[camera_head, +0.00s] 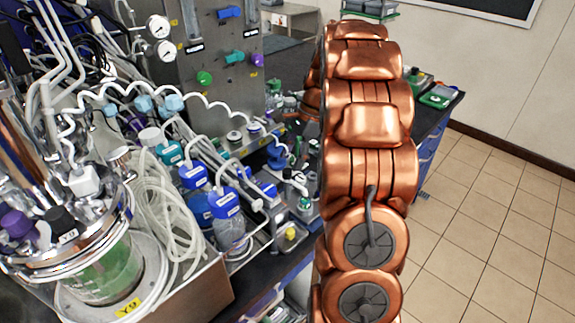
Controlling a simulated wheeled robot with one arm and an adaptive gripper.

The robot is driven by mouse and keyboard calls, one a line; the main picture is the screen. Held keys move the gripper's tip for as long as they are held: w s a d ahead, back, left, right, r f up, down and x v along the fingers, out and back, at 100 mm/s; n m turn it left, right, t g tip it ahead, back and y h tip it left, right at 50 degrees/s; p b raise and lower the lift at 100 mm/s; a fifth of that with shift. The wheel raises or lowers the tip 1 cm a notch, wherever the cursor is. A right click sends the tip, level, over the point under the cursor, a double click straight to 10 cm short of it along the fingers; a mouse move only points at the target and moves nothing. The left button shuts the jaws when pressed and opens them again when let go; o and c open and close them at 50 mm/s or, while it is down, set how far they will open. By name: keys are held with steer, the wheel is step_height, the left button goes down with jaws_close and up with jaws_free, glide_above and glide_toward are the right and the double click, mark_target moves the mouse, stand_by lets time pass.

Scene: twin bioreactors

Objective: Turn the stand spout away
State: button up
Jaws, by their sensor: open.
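I cannot pick out the stand spout with certainty among the crowded tubes and fittings. A glass bioreactor vessel (105,272) with green liquid and a metal head plate stands at the lower left, with a yellow tag reading Y9. A metal control panel (222,75) with gauges, coloured knobs and labels rises behind it. Copper-coloured links of my arm fill the middle right and hide part of the bench. My gripper is not in this view.
Blue-capped bottles (228,215) stand in a tray beside the vessel. Coiled clear tubing (165,215) and a white spiral cable (190,97) lie close by. A green device (440,97) sits on the far bench end. Tiled floor (490,220) at the right is clear.

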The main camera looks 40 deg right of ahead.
mark_target(287, 171)
steer(key=shift+p+x, duration=0.35)
steer(key=shift+x, duration=1.5)
steer(key=shift+c, duration=0.3)
jaws_close()
